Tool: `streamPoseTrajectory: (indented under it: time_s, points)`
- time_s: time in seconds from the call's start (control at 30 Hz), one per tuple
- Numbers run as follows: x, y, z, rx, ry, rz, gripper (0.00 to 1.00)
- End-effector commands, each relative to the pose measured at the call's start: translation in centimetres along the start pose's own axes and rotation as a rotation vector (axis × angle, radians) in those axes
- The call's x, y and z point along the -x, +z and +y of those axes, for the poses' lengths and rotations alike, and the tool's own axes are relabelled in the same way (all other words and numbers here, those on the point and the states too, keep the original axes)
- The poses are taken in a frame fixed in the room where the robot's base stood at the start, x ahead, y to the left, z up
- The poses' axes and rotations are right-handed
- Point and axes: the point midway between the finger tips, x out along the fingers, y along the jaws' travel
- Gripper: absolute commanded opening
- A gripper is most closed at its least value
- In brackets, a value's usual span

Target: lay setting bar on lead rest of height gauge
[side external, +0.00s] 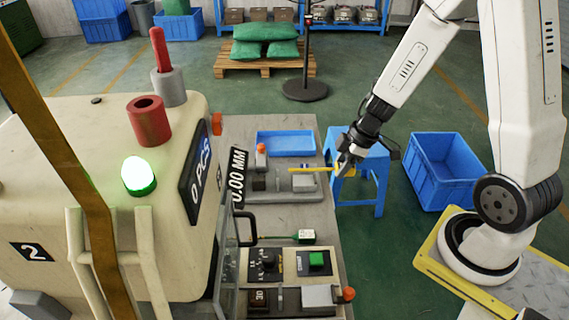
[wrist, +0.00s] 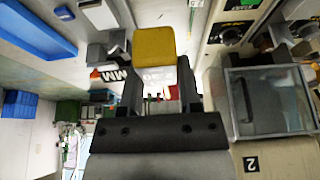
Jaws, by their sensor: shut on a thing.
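The setting bar (side external: 311,169) is a thin yellow bar with a blue band. It reaches left from my gripper (side external: 345,168) in the side view, roughly level. My gripper is shut on its thicker yellow end, which shows large between the jaws (wrist: 158,88) as a yellow block (wrist: 153,48) in the wrist view. The height gauge (side external: 285,196) is a grey fixture with dark and light blocks, below and around the bar's free end. Its display (side external: 238,176) reads 0.00 MM. I cannot tell whether the bar touches the lead rest.
A blue tray (side external: 286,143) lies behind the gauge on the grey bench. An orange knob (side external: 262,149) stands at the gauge's back. A blue stool (side external: 362,178) stands at the right.

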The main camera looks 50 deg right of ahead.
Motion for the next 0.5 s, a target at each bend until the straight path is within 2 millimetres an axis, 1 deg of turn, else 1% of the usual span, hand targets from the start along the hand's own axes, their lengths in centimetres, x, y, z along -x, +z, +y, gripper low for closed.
streamPoseTrajectory:
  time_s: [0.23, 0.37, 0.5]
  points:
    - [-0.6, -0.4, 0.8, 0.001, -0.001, 0.000, 0.00]
    - [-1.5, -0.9, 1.8, 0.002, -0.001, 0.000, 0.00]
    - [-2.7, -1.6, 3.4, 0.003, -0.002, -0.001, 0.00]
